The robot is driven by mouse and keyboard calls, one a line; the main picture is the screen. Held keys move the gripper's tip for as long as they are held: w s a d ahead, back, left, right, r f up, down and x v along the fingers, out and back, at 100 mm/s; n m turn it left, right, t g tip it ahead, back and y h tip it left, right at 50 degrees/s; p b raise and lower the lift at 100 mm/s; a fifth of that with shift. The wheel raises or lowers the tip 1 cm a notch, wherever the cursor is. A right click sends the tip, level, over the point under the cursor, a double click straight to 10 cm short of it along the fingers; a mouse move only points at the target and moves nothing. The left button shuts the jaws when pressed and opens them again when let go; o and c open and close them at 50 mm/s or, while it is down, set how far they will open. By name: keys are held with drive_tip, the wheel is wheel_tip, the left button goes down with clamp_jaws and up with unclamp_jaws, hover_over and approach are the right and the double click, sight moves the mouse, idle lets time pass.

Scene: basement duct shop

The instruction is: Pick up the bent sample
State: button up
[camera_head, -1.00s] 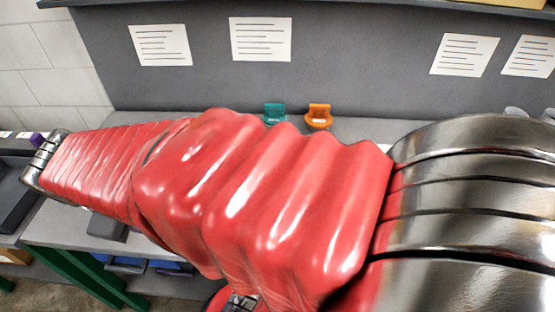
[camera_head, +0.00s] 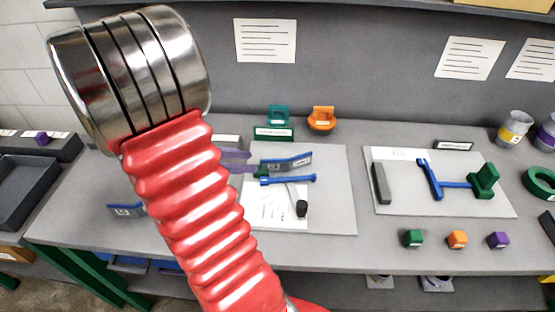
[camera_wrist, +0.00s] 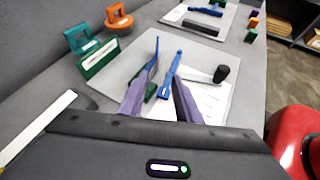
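A thin blue-grey strip with a pale label (camera_head: 287,161), probably the bent sample, stands on edge on the grey board in the head view. It shows as a blue strip in the wrist view (camera_wrist: 153,66). A dark green block (camera_head: 262,170) sits at its near end. My gripper (camera_head: 250,161) is open and empty, with two purple fingers pointing at the strip and block. In the wrist view my gripper (camera_wrist: 158,80) has the strip's near end and the block between or just ahead of its fingers; contact is unclear. A blue bar (camera_head: 288,180) lies close beside the strip.
A black knob (camera_head: 301,208) on a pale rod adjoins the blue bar, over a white sheet. Green (camera_head: 277,116) and orange (camera_head: 322,119) holders stand behind. Another labelled blue piece (camera_head: 125,210) is partly behind my arm. A second board (camera_head: 400,207) lies right.

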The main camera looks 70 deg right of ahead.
sight(291, 158)
drive_tip(key=d, duration=0.1)
drive_tip(key=s+d, duration=0.1)
drive_tip(key=f+n+g, duration=0.1)
drive_tip(key=shift+s+d+h, duration=0.15)
drive_tip(key=shift+d+h, duration=0.15)
drive_tip(key=shift+d, duration=0.1)
drive_tip(key=x, duration=0.8)
drive_tip(key=shift+s, duration=0.15)
drive_tip(key=shift+s+d+f, duration=0.1)
drive_tip(key=shift+x, duration=2.65)
drive_tip(key=shift+c, duration=0.5)
clamp_jaws()
